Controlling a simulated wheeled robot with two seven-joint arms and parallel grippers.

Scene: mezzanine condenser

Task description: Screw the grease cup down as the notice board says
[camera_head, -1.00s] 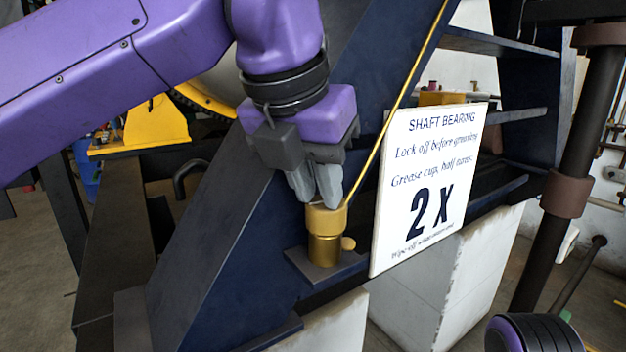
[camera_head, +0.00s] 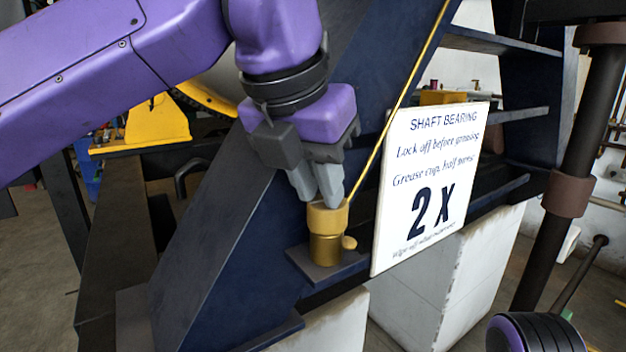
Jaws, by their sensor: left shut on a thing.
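The brass grease cup (camera_head: 326,246) stands upright on a small dark plate on the blue frame. It has a wider cap (camera_head: 328,217) on top and a small round knob at its right side. My left gripper (camera_head: 322,200) points down at the cap from above. Its grey fingers are shut on the top of the cap, and hide part of it. The white notice board (camera_head: 430,185) just to the right reads "SHAFT BEARING", "Lock off before greasing", "Grease cup, half turns: 2 X", with a small wiping-off line below. My right gripper is out of view.
A thin brass pipe (camera_head: 400,98) slants up behind the cup and close to the left fingers. The blue frame (camera_head: 215,255) slopes along the cup's left. A dark vertical post (camera_head: 580,150) stands at the right. White blocks (camera_head: 470,265) stand below the board.

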